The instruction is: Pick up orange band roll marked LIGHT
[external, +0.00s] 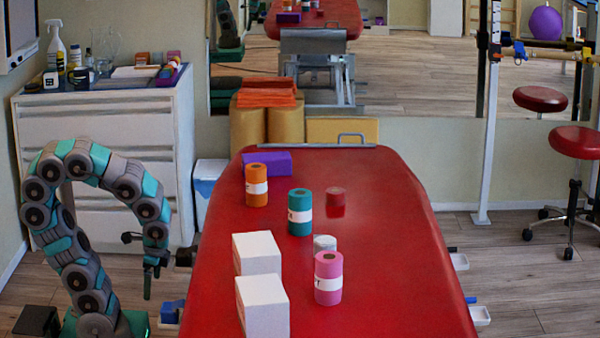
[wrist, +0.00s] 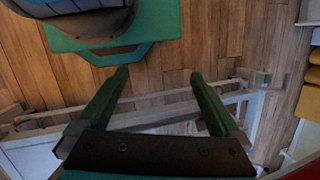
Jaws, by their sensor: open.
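The orange band roll (external: 256,185) stands upright on the red treatment table (external: 380,265), toward its far left part. It has a white label band; I cannot read the word on it. My gripper (external: 148,285) hangs low to the left of the table, pointing down, well apart from the orange roll. In the wrist view my gripper (wrist: 158,95) has its two green fingers spread apart with nothing between them. Wooden floor and a pale metal frame (wrist: 150,115) lie below it. The orange roll is not in the wrist view.
A teal roll (external: 299,212), a pink roll (external: 328,278), a small red piece (external: 336,196) and a whitish roll (external: 324,243) stand on the table. A purple block (external: 267,163) lies behind the orange roll. Two white boxes (external: 257,255) stand nearer. A white cabinet (external: 110,150) is at left.

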